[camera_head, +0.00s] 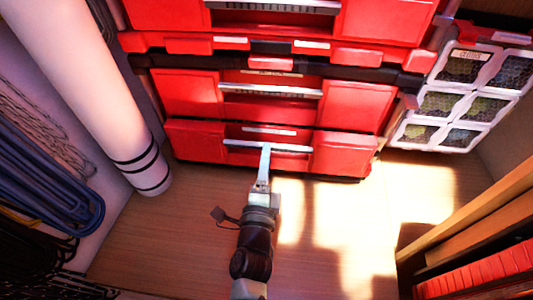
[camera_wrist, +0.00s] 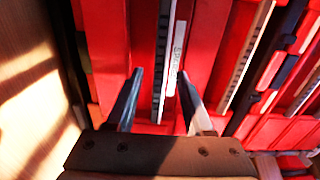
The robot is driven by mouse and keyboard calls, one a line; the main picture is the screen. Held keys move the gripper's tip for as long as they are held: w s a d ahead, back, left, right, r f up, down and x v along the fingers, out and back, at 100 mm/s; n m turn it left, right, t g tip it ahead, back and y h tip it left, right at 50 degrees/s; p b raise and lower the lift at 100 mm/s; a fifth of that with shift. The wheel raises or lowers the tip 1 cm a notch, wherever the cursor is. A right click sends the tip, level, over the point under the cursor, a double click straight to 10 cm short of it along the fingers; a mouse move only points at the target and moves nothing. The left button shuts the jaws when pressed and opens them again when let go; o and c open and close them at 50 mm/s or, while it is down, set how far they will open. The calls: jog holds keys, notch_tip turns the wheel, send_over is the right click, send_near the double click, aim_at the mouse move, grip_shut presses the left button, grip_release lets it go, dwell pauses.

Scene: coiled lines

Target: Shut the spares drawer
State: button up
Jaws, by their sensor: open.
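The spares drawer (camera_head: 200,143) is the lowest red drawer of a stacked tool chest in the head view. It has a pale bar handle (camera_head: 285,148) across its front. I cannot tell clearly how far it stands out from the drawer above. In the wrist view, a white label (camera_wrist: 176,50) that seems to read "SPARES" shows on the red front. My gripper (camera_head: 265,150) is at the middle of this drawer front, close to the handle. In the wrist view its two fingers (camera_wrist: 160,76) are apart with nothing held between them. Contact with the front cannot be told.
More red drawers (camera_head: 185,92) are stacked above. A white roll (camera_head: 85,75) and blue coiled lines (camera_head: 45,175) stand at the left. A white organiser case (camera_head: 440,103) is at the back right. A wooden shelf (camera_head: 470,215) is at the right. The floor before the chest is clear.

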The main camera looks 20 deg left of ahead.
jog(key=shift+x, duration=0.85)
grip_shut()
dwell(0.9)
